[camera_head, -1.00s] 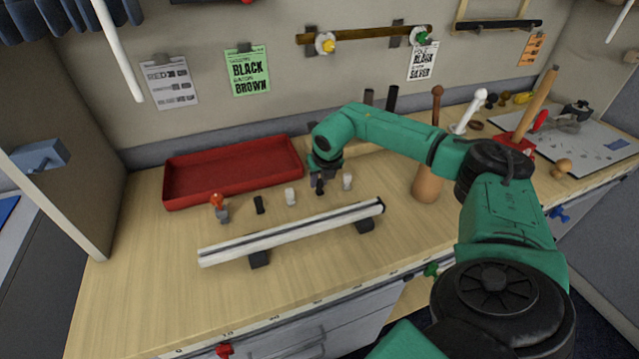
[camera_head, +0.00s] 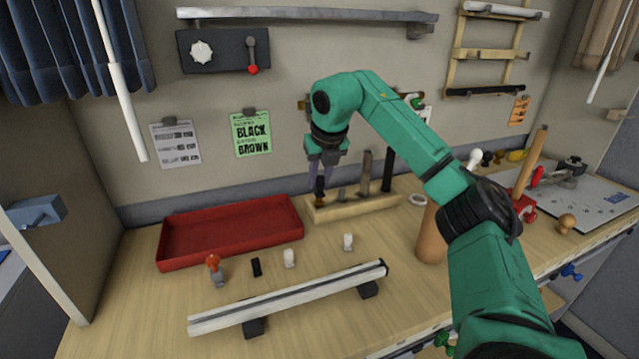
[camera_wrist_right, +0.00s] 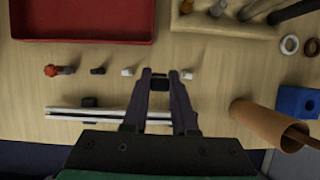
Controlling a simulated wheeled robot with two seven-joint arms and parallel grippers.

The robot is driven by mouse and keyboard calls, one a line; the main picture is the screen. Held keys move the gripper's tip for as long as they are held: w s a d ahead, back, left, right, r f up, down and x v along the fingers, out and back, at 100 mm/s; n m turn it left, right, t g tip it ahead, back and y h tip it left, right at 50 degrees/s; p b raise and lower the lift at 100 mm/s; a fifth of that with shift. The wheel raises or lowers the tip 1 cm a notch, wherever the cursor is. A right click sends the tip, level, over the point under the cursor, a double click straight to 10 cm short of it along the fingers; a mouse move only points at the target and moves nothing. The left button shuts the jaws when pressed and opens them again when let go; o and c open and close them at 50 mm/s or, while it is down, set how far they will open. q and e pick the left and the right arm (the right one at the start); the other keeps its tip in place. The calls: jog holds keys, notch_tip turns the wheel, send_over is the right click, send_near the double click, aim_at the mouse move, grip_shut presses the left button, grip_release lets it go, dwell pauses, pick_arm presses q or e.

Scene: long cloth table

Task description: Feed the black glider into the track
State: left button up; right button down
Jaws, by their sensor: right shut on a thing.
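My right gripper (camera_head: 321,174) is shut on a small black glider (camera_head: 320,187), held up in the air in front of the wooden rack. In the right wrist view the glider (camera_wrist_right: 160,86) sits between the two fingertips. The track (camera_head: 290,297) is a long pale rail with a dark slot, raised on two black supports; its right end has a dark cap. A second black piece (camera_head: 257,267) stands on the table behind the track. My left gripper is out of view.
A red-topped piece (camera_head: 216,270) and two white pieces, a left one (camera_head: 289,258) and a right one (camera_head: 348,242), stand behind the track. A red tray (camera_head: 230,233) is at the back left. A wooden rack (camera_head: 365,207) and brown cylinder (camera_head: 431,235) stand right. Table left of the track is clear.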

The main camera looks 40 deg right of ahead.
jog(key=shift+f, duration=0.1)
jog(key=shift+f+b, duration=6.6)
jog(key=shift+f, duration=3.4)
jog(key=c, duration=0.6)
grip_release()
jog(key=shift+r, duration=0.1)
jog(key=shift+r+p, duration=0.25)
jog(key=shift+p, duration=0.3)
